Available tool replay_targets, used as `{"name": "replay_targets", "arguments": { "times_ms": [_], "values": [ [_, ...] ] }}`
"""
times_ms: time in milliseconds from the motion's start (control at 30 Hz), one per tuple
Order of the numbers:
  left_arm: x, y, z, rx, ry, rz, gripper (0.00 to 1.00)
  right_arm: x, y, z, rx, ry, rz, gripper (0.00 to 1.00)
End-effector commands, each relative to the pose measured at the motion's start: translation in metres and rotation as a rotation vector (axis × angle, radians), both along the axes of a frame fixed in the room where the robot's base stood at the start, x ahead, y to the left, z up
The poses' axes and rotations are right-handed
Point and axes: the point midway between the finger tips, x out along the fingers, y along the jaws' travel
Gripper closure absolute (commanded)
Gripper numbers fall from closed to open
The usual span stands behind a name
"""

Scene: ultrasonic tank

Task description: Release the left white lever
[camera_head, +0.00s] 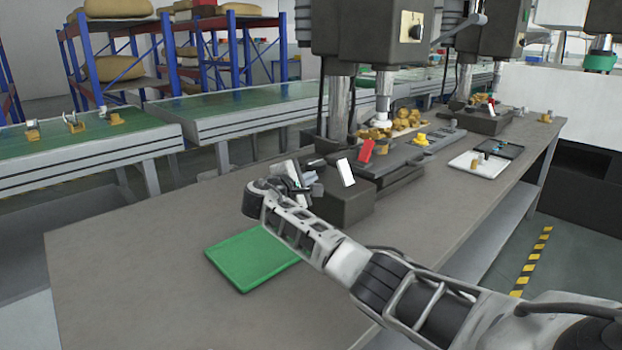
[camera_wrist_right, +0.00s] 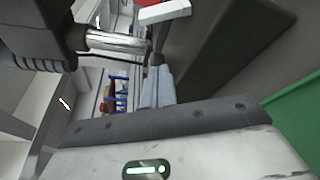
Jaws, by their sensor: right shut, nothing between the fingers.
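The left white lever (camera_head: 346,172) stands up from the dark base (camera_head: 343,199) of the nearer machine, beside a red lever (camera_head: 366,151). In the right wrist view a white lever end (camera_wrist_right: 165,12) shows at the top, just past the fingertips. My right gripper (camera_head: 303,178) is just left of the white lever, beside the dark base. Its fingers also show in the wrist view (camera_wrist_right: 158,82), shut and empty. Whether they touch the lever I cannot tell. My left gripper is not in view.
A green tray (camera_head: 252,258) lies on the grey table (camera_head: 130,262) under my right arm. The press column (camera_head: 340,105) rises behind the levers. Brown parts (camera_head: 400,125) lie behind the red lever. A white tray (camera_head: 478,164) sits farther right. The table's left part is clear.

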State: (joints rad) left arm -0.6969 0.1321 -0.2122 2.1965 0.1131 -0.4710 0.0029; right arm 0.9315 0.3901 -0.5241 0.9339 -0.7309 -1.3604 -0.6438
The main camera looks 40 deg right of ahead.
Motion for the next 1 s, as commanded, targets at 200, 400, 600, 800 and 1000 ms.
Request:
{"name": "replay_targets", "arguments": {
  "times_ms": [200, 400, 600, 800, 1000],
  "values": [
    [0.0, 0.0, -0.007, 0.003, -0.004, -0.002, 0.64, 0.015, -0.037, -0.007, -0.001, 0.0, -0.004, 1.0],
    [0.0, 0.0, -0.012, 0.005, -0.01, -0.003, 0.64, 0.022, -0.055, -0.011, -0.001, -0.001, -0.002, 1.0],
    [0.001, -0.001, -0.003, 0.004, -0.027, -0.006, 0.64, 0.024, -0.066, -0.008, 0.0, -0.001, 0.0, 1.0],
    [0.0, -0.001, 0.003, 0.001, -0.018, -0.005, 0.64, 0.014, -0.067, -0.003, 0.0, -0.001, 0.0, 1.0],
    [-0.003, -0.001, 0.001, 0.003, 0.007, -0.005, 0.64, 0.001, -0.068, 0.004, -0.001, 0.001, -0.001, 1.0]
  ]
}}
